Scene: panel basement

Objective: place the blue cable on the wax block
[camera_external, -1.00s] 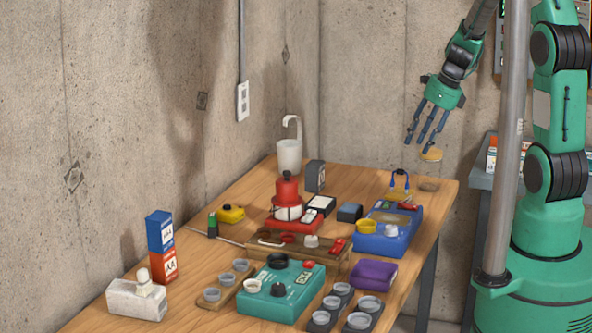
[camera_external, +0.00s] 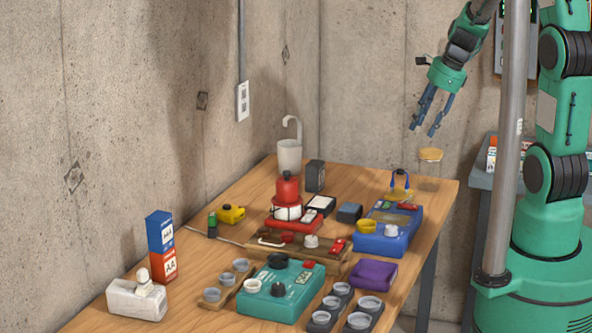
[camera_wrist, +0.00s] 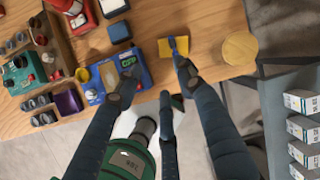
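The blue cable (camera_external: 400,180) is a small arched loop near the back right of the table. In the wrist view the cable (camera_wrist: 178,45) lies over a small yellow block (camera_wrist: 164,48), which looks like the wax block. The block (camera_external: 399,196) shows as a yellowish patch under the cable in the external view. The cable appears to rest on it, but exact contact is hard to tell. My gripper (camera_external: 425,129) is open and empty, with its fingers spread, in the air above and right of the cable. One finger partly overlaps the cable's near end in the wrist view.
A clear jar with a round tan lid (camera_external: 431,155) stands right of the cable, near the table edge; its lid also shows in the wrist view (camera_wrist: 240,48). A blue box (camera_external: 384,240) stands in front of the cable. A grey pole (camera_external: 508,150) stands beside my arm.

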